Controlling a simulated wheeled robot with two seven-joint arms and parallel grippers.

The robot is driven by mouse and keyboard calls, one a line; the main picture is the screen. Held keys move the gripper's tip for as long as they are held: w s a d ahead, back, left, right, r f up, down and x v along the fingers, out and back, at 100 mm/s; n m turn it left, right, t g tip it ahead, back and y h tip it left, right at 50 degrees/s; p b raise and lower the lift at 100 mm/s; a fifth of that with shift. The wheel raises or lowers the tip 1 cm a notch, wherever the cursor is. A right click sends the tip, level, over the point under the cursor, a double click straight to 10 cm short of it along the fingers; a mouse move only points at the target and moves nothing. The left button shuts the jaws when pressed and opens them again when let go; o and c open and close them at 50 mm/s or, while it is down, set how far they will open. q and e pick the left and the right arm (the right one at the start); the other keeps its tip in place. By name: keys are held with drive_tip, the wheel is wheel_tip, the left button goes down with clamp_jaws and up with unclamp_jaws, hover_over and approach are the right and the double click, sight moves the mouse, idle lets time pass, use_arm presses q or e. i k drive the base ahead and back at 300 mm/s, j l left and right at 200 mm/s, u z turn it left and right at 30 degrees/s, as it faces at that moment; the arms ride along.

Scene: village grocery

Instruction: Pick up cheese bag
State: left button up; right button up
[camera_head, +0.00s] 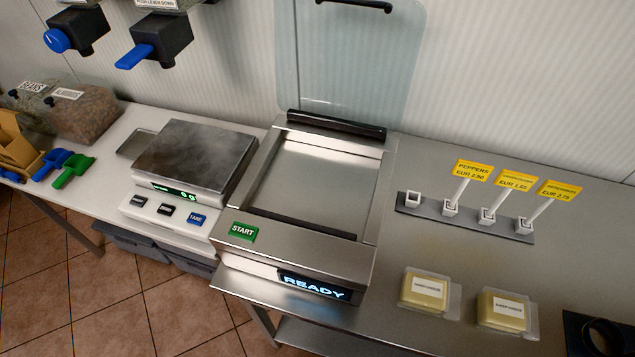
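Two clear bags, each holding a pale yellow block of cheese with a white label, lie flat on the steel counter at the front right. The left cheese bag (425,291) is close to the steel machine; the right cheese bag (503,310) lies a little to its right and nearer the front edge. They are apart, and the small label print is hard to read. Neither of my grippers is in view, and nothing touches the bags.
A steel machine (310,180) with raised clear lid shows READY. A scale (195,160) stands left of it. Behind the bags is a grey rail (465,218) with yellow price tags (516,180). A dark object (600,335) sits at the lower right corner.

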sight(427, 292)
drive_tip(key=z, duration=1.1)
drive_tip(key=k+l, duration=0.05)
drive_tip(key=l, duration=0.05)
